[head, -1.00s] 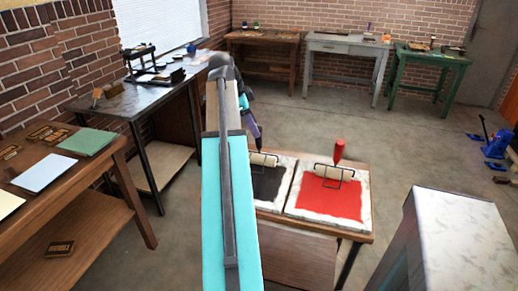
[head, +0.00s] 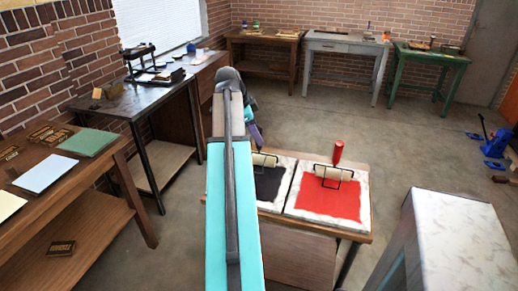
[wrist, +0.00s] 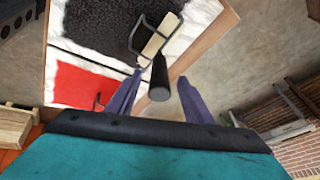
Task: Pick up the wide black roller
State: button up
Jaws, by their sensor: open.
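The wide black roller (wrist: 159,78) has a black handle, a wire frame and a pale cylinder. It rests on the black ink slab (wrist: 88,24), with its handle pointing toward my wrist camera. My gripper (wrist: 160,76) is open, with its purple fingers on either side of the handle. I cannot tell whether either finger touches it. In the head view the roller (head: 264,159) shows its pale cylinder and frame, while my gripper (head: 258,138) and arm hide most of its handle.
A red-handled roller (head: 338,152) stands on the red ink slab (head: 315,200) to the right. Both slabs share a small wooden table (head: 300,228). A marble-topped block (head: 455,225) is at the near right. A paper table (head: 110,165) stands left. Open floor lies behind.

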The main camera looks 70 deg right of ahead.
jog(key=shift+s+d+f, duration=0.1)
jog(key=shift+d+f, duration=0.05)
jog(key=shift+f, duration=0.35)
jog(key=shift+c, duration=0.5)
jog(key=c, duration=0.9)
